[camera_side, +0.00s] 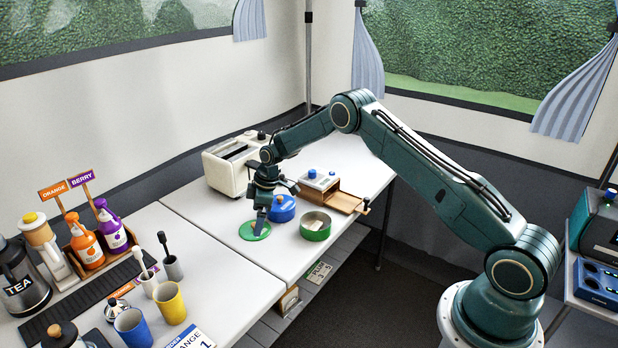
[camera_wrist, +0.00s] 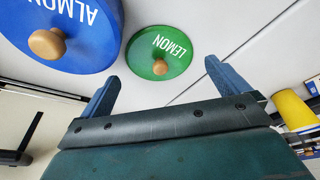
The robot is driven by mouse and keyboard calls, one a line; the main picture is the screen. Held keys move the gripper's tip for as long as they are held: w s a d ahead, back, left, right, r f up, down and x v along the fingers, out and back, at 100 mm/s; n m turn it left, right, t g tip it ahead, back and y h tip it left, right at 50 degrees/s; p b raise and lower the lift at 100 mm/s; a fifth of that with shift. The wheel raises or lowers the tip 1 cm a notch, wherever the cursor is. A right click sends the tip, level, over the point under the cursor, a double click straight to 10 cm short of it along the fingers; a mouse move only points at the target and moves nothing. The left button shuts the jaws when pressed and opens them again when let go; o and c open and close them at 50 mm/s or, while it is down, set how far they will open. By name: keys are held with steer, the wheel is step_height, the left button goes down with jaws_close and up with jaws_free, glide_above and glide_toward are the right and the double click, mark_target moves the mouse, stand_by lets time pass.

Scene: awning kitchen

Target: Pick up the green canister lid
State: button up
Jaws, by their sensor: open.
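The green canister lid (camera_side: 248,233) lies flat on the white table, left of the open green canister (camera_side: 315,226). In the wrist view the green lid (camera_wrist: 176,55) reads LEMON and has a round wooden knob. My gripper (camera_side: 262,222) is over the lid, pointing down; its dark fingers cover part of the lid in the side view. In the wrist view my gripper (camera_wrist: 161,72) is open and empty. The lid appears just beyond and between the two fingertips. The exact height above the knob is hard to tell.
A blue canister (camera_side: 283,211) with a blue lid reading ALMON (camera_wrist: 85,20) stands close beside the green lid. A cream toaster (camera_side: 226,172) stands behind. A wooden box (camera_side: 342,199) is at right. Bare table lies left of the lid; cups (camera_side: 171,303) stand nearer the camera.

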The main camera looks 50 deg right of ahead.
steer(key=shift+x, duration=1.35)
steer(key=shift+c, duration=0.2)
steer(key=c, duration=0.7)
